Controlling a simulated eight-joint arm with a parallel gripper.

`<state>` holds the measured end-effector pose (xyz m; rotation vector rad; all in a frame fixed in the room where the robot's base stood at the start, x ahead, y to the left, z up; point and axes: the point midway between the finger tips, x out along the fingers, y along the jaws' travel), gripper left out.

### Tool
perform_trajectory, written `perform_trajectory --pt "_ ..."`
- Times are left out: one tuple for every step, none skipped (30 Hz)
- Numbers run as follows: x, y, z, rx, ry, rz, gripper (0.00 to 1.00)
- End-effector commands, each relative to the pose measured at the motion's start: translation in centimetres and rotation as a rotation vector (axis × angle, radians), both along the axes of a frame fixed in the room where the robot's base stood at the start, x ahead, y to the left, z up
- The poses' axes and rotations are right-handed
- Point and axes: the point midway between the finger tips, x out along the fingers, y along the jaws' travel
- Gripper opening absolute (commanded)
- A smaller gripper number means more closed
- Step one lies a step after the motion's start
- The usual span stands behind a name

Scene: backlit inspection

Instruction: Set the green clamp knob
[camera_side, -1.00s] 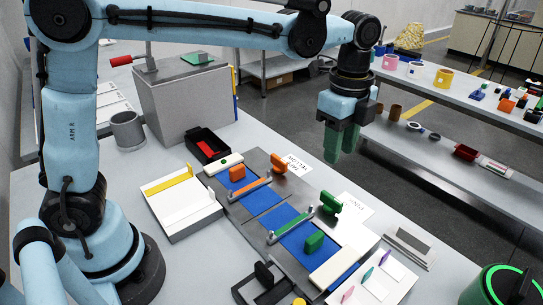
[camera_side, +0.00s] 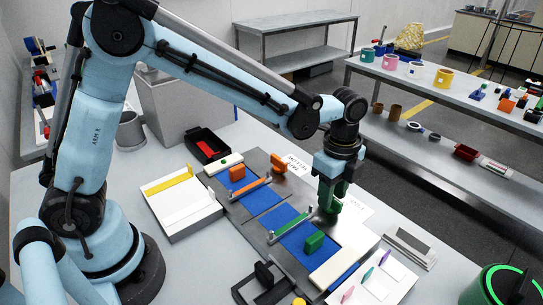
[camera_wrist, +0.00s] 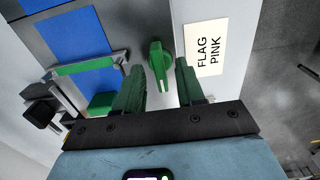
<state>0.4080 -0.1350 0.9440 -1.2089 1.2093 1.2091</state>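The green clamp knob (camera_wrist: 160,65) stands on the grey plate beside the "FLAG PINK" card. In the wrist view its ridge points along the gap between my fingertips, with a pale mark at one end. My gripper (camera_wrist: 161,72) is open, with one green finger on each side of the knob and gaps visible on both sides. In the side view my gripper (camera_side: 328,200) is low over the knob and its fingers largely hide it. The green clamp bar (camera_wrist: 92,65) lies across the blue strip to the left of the knob in the wrist view.
The "FLAG PINK" card (camera_wrist: 208,50) lies right beside the knob. An orange knob (camera_side: 278,163) and orange bar (camera_side: 250,188) are farther back. A green block (camera_side: 314,241) sits on the near blue panel. A white tray (camera_side: 190,222) and black bin (camera_side: 222,151) stand left.

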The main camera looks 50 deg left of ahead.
Motion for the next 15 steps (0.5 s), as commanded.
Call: perform_trajectory --pt "0.01 0.0 -0.2 0.0 0.0 0.0 0.38" --pt "0.01 0.0 -0.27 0.0 0.0 0.0 0.38" --pt "0.0 0.0 -0.32 0.0 0.0 0.0 0.38" --pt "0.0 0.0 -0.34 0.0 0.0 0.0 0.38" --pt "0.0 0.0 -0.35 0.0 0.0 0.0 0.38" --pt "0.0 0.0 -0.35 0.0 0.0 0.0 0.38" --pt "0.0 0.0 -0.35 0.0 0.0 0.0 0.38" --pt "0.0 0.0 -0.34 0.0 0.0 0.0 0.38" --pt "0.0 0.0 -0.34 0.0 0.0 0.0 0.38" --pt "0.0 0.0 -0.33 0.0 0.0 0.0 0.38" --pt "0.0 0.0 -0.33 0.0 0.0 0.0 0.34" --pt "0.0 0.0 -0.33 0.0 0.0 0.0 0.28" --pt "0.0 0.0 -0.32 0.0 0.0 0.0 0.23" --pt "-0.01 0.0 -0.32 0.0 0.0 0.0 0.18" --pt "-0.01 0.0 -0.32 0.0 0.0 0.0 0.12"
